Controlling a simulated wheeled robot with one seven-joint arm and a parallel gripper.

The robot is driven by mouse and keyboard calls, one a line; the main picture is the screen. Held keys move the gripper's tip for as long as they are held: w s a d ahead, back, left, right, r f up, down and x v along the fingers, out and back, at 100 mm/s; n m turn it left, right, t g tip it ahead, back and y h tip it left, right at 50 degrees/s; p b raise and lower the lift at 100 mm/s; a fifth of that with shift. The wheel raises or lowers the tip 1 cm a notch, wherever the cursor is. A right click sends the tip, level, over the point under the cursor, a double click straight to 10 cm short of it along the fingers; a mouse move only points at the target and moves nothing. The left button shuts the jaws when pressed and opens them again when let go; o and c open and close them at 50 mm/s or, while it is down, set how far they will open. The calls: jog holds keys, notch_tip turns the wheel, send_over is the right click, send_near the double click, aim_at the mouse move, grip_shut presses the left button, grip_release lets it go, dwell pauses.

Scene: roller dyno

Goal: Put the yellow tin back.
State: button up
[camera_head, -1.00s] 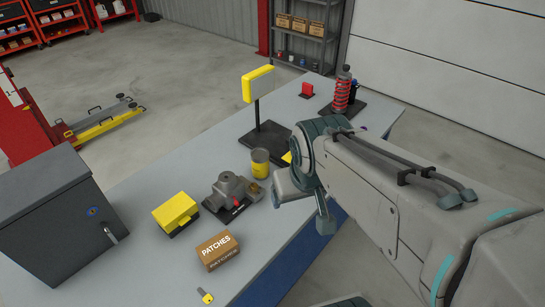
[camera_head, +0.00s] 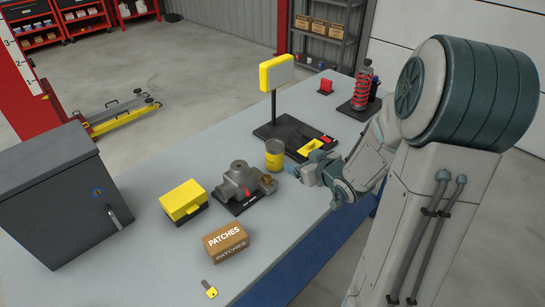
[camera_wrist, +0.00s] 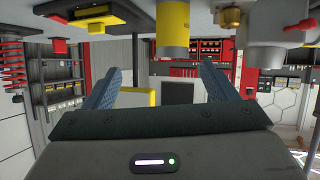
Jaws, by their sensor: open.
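The yellow tin (camera_head: 275,161), with a grey upper part, stands upright on the bench between the black stand base and a grey metal part. My gripper (camera_head: 309,173) is just right of the tin, low over the bench edge, with its fingers pointing toward it. The wrist view is upside down, with the bench at the top. There the tin (camera_wrist: 173,28) hangs from the top edge, between my open fingers (camera_wrist: 158,85) sideways but offset from them. Nothing is between the fingers.
The black stand base (camera_head: 268,131) bears a yellow sign (camera_head: 277,73) and a small yellow piece (camera_head: 311,146). The grey metal part (camera_head: 240,180), a yellow box (camera_head: 182,200) and a patches carton (camera_head: 226,241) stand nearby. A red spring (camera_head: 362,88) stands at the far end.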

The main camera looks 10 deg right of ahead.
aim_at(280, 152)
jog(key=w+a+f, duration=0.1)
jog(key=w, duration=0.1)
jog(key=w+a+f+y, duration=0.1)
jog(key=w, duration=0.2)
jog(key=w+a+f+t+y, duration=0.1)
jog(key=w+a, duration=0.1)
jog(key=shift+w+f, duration=0.15)
jog(key=shift+w, duration=0.1)
jog(key=shift+f+p+x, duration=0.2)
jog(key=shift+p+x, duration=0.4)
jog(key=shift+x, duration=2.2)
jog(key=shift+s+d, duration=0.1)
jog(key=shift+d, duration=0.05)
jog(key=c, duration=1.2)
jog(key=shift+c, duration=0.6)
jog(key=shift+r, duration=0.1)
